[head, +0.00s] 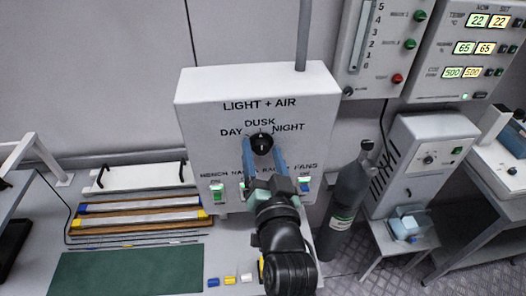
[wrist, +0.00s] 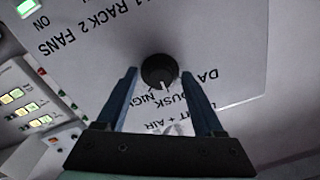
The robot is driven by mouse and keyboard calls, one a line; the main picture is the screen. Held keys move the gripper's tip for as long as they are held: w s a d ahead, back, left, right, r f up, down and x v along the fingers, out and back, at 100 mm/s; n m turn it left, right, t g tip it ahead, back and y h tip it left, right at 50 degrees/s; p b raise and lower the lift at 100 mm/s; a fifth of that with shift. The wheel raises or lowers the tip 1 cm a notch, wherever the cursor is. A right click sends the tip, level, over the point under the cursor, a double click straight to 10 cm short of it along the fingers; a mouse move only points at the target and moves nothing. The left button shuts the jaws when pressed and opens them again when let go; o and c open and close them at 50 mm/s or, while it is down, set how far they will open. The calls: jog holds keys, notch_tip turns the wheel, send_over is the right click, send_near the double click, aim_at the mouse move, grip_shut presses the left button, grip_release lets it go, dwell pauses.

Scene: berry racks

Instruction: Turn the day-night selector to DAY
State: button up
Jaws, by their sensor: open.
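The day-night selector (head: 261,144) is a round black knob on the white LIGHT + AIR panel (head: 190,120). DAY is lettered at its left, DUSK above it and NIGHT at its right. Its white pointer mark is up, at DUSK. In the wrist view the selector (wrist: 158,69) appears upside down, its mark toward the DUSK lettering. My gripper (head: 265,150) is open, its two blue fingers at either side of the knob. In the wrist view my gripper (wrist: 160,76) shows a gap between each finger and the knob. I cannot tell how deep the fingertips reach.
A dark gas cylinder (head: 347,190) stands right of the panel. Trays and a green mat (head: 130,272) lie at the left.

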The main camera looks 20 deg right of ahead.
jog(key=shift+c, duration=0.2)
grip_shut()
dwell(0.3)
jog(key=n+b, duration=0.3)
jog(key=shift+f+n, duration=0.1)
jog(key=shift+n, duration=0.3)
jog(key=n+b, duration=0.2)
jog(key=n, duration=0.4)
jog(key=shift+r, duration=0.2)
